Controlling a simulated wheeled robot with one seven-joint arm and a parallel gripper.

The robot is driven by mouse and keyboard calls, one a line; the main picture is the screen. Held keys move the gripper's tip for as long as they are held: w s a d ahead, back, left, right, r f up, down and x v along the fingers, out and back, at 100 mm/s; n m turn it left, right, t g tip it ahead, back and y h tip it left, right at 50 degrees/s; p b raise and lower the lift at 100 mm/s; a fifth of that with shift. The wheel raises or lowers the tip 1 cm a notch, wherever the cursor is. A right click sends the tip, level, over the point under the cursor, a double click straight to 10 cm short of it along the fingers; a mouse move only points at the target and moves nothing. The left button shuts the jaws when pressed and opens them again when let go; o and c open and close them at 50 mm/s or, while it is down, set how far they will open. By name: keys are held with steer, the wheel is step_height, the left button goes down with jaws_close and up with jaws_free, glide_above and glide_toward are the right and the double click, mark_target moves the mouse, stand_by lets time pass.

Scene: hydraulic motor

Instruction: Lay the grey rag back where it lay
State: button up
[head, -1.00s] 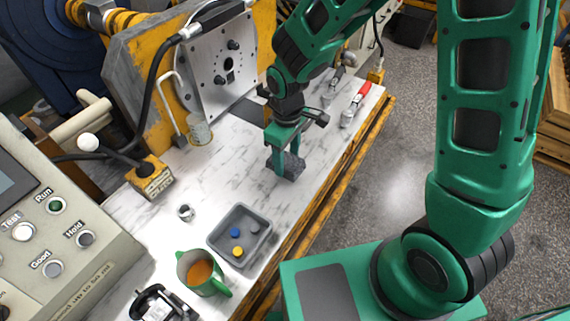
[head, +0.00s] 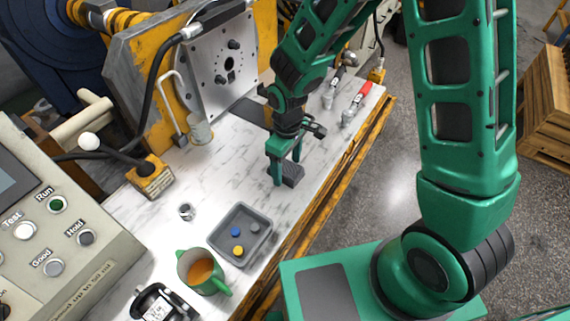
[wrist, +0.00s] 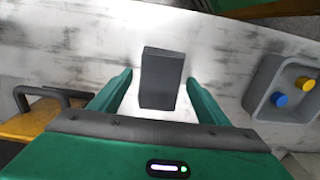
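The grey rag (head: 292,175) is a small dark grey folded block on the white marbled bench top. In the wrist view the rag (wrist: 161,78) lies between and just beyond the fingertips, with a gap on each side. My gripper (head: 286,168) is open above the bench beside the rag. Both green fingers of my gripper (wrist: 160,88) show apart in the wrist view, with nothing between them but the rag ahead. The rag's underside is hidden.
A grey tray (head: 268,222) with blue, yellow and grey pieces stands nearby. A green mug (head: 183,270) with orange content is in front. A red-handled tool (head: 361,93) lies toward the back right. The bench around the rag is mostly clear.

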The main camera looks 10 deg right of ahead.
mark_target(287, 167)
steer(key=shift+r, duration=0.15)
step_height(287, 167, up, 12)
steer(key=s+d+r+m, duration=0.2)
steer(key=d+r+m, duration=0.25)
steer(key=d, duration=0.75)
steer(key=s+d+r+m, duration=0.3)
steer(key=s+d+m, duration=0.2)
steer(key=s+d, duration=0.3)
steer(key=s+d+r+m, duration=0.3)
steer(key=s+d+m, duration=0.3)
steer(key=s+d, duration=0.3)
steer(key=shift+s+d, duration=0.25)
steer(key=shift+s, duration=0.7)
steer(key=shift+r, duration=0.1)
